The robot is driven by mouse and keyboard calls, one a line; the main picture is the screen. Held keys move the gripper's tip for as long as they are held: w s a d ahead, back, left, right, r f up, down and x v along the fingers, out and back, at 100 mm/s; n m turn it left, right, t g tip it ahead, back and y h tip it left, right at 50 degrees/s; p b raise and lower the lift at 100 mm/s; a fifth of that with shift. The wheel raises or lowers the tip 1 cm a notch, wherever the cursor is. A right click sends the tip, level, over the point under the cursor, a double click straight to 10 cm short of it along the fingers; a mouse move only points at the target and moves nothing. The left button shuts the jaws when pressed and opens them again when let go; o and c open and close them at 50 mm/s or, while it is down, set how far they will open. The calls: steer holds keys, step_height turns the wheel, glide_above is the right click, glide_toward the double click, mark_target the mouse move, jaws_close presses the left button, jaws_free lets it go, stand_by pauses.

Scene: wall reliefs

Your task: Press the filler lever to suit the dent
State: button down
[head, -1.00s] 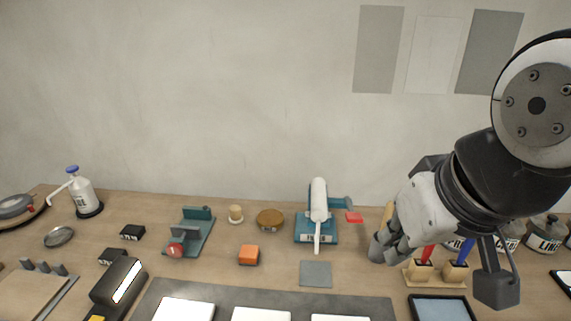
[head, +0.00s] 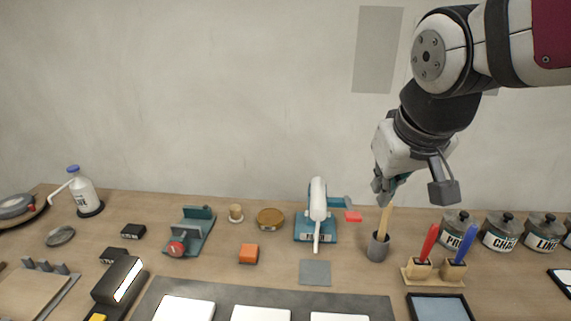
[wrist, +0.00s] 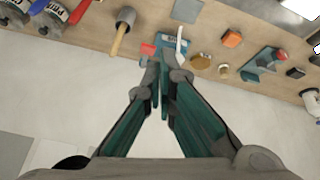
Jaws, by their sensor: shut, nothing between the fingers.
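My gripper (head: 382,192) is shut and empty, raised above the table to the right of the dispenser. Its fingertips also show in the wrist view (wrist: 158,75). The white tiles (head: 184,309) at the front are cut off, and I cannot make out a dent.
A grey pot with a wooden handle (head: 377,247) stands below my gripper. Red and blue tools (head: 428,244) stand in a wooden holder at the right, before labelled jars (head: 500,232). A teal clamp-like device (head: 188,232) and an orange block (head: 249,253) are left of the dispenser.

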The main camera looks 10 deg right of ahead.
steer(key=w+d+f+n+h, duration=0.1)
steer(key=w+d+f, duration=0.1)
steer(key=w, duration=0.6)
steer(key=w+d+f+h, duration=0.1)
steer(key=w+d+f, duration=0.1)
steer(key=w+f, duration=0.3)
steer(key=w+d+f+n+h+p, duration=0.1)
steer(key=w+f, duration=0.3)
steer(key=w, duration=0.8)
steer(key=shift+d+f+n, duration=0.25)
steer(key=shift+d+n, duration=0.05)
steer(key=shift+d, duration=0.6)
steer(key=b, duration=0.2)
glide_above(350, 213)
steer(key=w, duration=0.1)
step_height(350, 213, down, 7)
steer(key=shift+f, duration=0.1)
steer(key=shift+s+f+b, duration=0.3)
steer(key=shift+f+b, duration=0.15)
steer(key=shift+f, duration=0.2)
steer(key=shift+f, duration=0.1)
steer(key=shift+s+f+b, duration=0.1)
steer(key=shift+f+b, duration=0.2)
